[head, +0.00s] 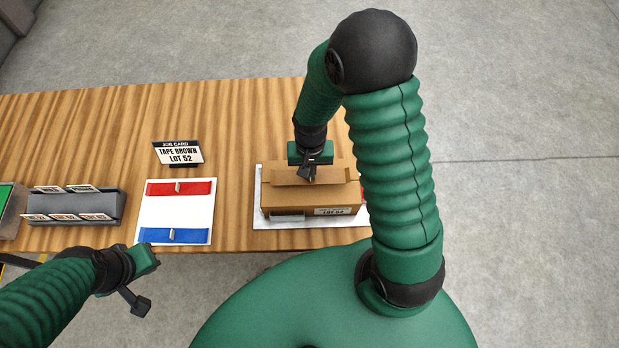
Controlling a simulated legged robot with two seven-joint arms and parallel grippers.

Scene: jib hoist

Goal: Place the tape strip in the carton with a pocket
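The brown carton (285,200) sits on a white board at the table's front edge, with a lot label (333,211) and a grey pocket-like patch (288,217) on its front. A flat brown piece (285,176) lies along its top; I cannot tell whether it is a tape strip or a flap. My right gripper (309,172) points down at this piece; its fingers look close together, but their grip is unclear. A red strip (199,187) and a blue strip (192,236), each with a small grey tab, lie on a white mat. My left gripper (146,283) is in front of the table, away from everything.
A job card (179,153) reading "TAPE BROWN LOT 52" stands behind the white mat (176,212). A grey card holder (72,206) and a green-topped item (5,196) stand at left. The wooden table's (235,120) back is mostly clear. My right arm hides its right end.

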